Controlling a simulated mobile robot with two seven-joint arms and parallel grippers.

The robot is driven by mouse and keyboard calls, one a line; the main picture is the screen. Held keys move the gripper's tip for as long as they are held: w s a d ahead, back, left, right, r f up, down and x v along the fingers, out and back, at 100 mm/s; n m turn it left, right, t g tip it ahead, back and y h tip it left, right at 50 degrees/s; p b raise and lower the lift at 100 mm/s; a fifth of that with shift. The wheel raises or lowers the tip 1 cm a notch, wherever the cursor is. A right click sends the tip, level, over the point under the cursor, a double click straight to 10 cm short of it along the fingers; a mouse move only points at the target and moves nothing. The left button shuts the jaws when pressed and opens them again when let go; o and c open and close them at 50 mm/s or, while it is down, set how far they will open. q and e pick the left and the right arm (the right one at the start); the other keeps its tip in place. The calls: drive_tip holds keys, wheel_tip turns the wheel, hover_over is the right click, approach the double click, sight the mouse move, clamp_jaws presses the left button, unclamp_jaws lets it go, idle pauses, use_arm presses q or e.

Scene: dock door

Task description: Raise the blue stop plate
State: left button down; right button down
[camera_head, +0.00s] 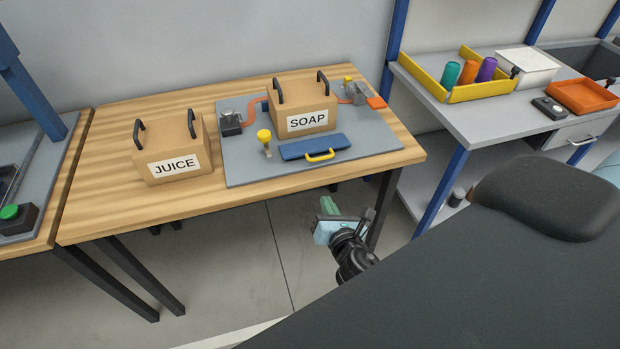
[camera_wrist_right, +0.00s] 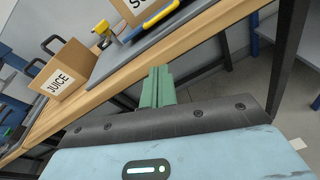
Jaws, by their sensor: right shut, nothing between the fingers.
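The blue stop plate (camera_head: 314,146) lies flat on the grey board (camera_head: 240,168), just in front of the SOAP box (camera_head: 306,105). A yellow handle (camera_head: 321,156) is on its front edge. In the wrist view the plate (camera_wrist_right: 131,31) shows in part at the top, with its yellow handle (camera_wrist_right: 160,17). My right gripper (camera_head: 326,207) is below and in front of the table's front edge, clear of the plate. Its green fingers (camera_wrist_right: 158,75) are together with nothing between them. My left gripper is in neither view.
A yellow-topped pin (camera_head: 264,136) stands left of the plate. The JUICE box (camera_head: 172,150) is on the wooden table (camera_head: 110,210) to the left. The table's front edge lies between my right gripper and the board. A grey bench (camera_head: 470,120) with trays stands at right.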

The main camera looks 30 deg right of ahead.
sight(314, 178)
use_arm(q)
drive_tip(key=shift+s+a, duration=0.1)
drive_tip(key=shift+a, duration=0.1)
use_arm(e)
drive_tip(key=shift+w+r+n, duration=0.6)
drive_tip(key=shift+r+n, duration=0.1)
drive_tip(key=shift+n, duration=0.2)
drive_tip(key=x, duration=0.8)
drive_tip(key=shift+w+d, duration=0.15)
drive_tip(key=shift+w, duration=0.2)
drive_tip(key=shift+w+d, duration=0.15)
drive_tip(key=shift+w, duration=0.45)
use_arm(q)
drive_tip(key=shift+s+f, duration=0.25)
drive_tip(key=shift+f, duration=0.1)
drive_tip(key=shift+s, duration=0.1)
use_arm(e)
drive_tip(key=shift+w+r, duration=0.1)
drive_tip(key=shift+w, duration=0.05)
